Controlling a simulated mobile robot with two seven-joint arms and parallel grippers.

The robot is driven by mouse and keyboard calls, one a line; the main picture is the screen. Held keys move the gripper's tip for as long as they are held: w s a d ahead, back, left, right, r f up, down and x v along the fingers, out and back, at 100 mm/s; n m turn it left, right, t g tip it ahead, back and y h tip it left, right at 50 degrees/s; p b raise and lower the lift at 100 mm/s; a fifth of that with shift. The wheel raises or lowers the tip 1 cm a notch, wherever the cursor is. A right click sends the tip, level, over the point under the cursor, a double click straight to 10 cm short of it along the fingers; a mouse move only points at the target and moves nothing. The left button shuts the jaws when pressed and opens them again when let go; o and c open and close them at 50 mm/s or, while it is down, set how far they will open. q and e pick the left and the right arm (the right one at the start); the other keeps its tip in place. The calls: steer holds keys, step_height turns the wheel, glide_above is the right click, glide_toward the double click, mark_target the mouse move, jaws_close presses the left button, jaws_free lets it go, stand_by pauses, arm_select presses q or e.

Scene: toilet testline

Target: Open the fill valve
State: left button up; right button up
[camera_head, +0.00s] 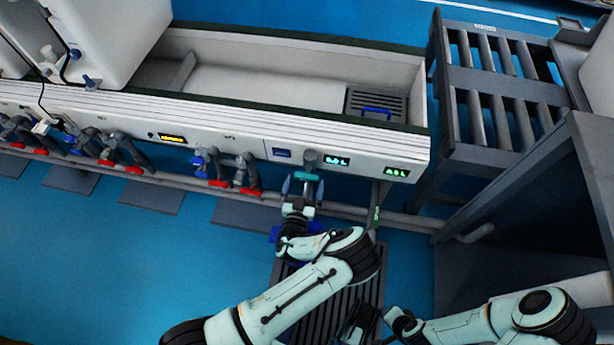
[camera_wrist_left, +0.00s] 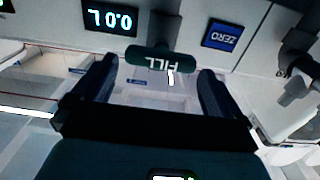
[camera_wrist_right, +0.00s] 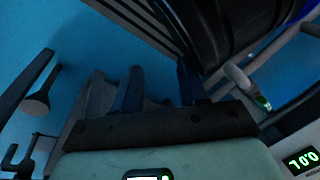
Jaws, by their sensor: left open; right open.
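The fill valve (camera_head: 308,176) has a teal bar handle on the front panel of the long white bench. In the left wrist view the green handle (camera_wrist_left: 160,61) reads FILL, upside down, and lies crosswise. My left gripper (camera_head: 303,186) is open in front of it. My right gripper (camera_wrist_right: 156,85) is open and empty, low and away from the panel.
A display reading 0.0 L (camera_wrist_left: 109,18) and a blue ZERO button (camera_wrist_left: 222,36) flank the valve. Red-handled valves (camera_head: 250,191) line the pipe to the left. A grey roller rack (camera_head: 500,90) and a dark cabinet (camera_head: 540,190) stand right. Blue floor is open at lower left.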

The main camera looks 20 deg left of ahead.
mark_target(306, 179)
arm_select(q)
steer(key=shift+b+x, duration=0.35)
steer(key=shift+x, duration=1.4)
arm_select(e)
steer(key=shift+s+d+f+g, duration=0.15)
steer(key=shift+s+f+g, duration=0.25)
steer(key=shift+s+f, duration=0.5)
steer(key=shift+s+r, duration=0.1)
